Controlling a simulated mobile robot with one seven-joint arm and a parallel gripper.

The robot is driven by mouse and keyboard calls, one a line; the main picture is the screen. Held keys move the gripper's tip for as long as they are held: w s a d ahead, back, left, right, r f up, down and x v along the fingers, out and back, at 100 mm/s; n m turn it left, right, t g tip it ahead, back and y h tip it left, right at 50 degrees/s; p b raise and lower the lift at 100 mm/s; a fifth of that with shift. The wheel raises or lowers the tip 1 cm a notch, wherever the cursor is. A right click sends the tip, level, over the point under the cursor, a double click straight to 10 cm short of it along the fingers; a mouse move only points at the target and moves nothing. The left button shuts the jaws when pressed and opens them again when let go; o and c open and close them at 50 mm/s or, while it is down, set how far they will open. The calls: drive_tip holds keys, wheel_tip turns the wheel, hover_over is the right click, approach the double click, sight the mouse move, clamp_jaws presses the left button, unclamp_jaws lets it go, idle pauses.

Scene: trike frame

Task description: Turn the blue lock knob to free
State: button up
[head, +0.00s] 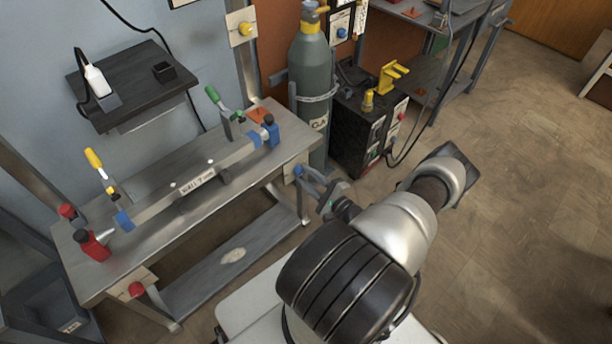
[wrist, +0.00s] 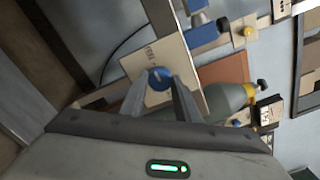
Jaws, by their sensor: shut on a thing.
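The blue lock knob (wrist: 160,77) is round and sits on a pale plate (wrist: 138,66) with small print that I cannot read. In the wrist view it is between the two fingertips of my gripper (wrist: 161,85), which is shut on it. In the head view the blue knob (head: 298,170) shows at the right front corner of the metal workbench (head: 215,205). My gripper (head: 310,177) reaches it from the lower right. The fingers hide part of the knob, and I cannot read its turn position.
The bench carries a long bar (head: 190,188) with green-handled (head: 213,95) and yellow-handled (head: 94,158) clamps. A red knob (head: 136,289) is at its left front corner. A gas cylinder (head: 311,75) and a black welding machine (head: 365,125) stand behind my arm. Floor at right is clear.

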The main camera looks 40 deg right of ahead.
drive_tip(key=o, duration=1)
drive_tip(key=shift+o, duration=0.2)
drive_tip(key=s+d+p, duration=0.1)
drive_tip(key=s, duration=1.6)
drive_tip(key=shift+s+d, duration=0.15)
drive_tip(key=shift+s, duration=0.1)
drive_tip(key=shift+w, duration=0.1)
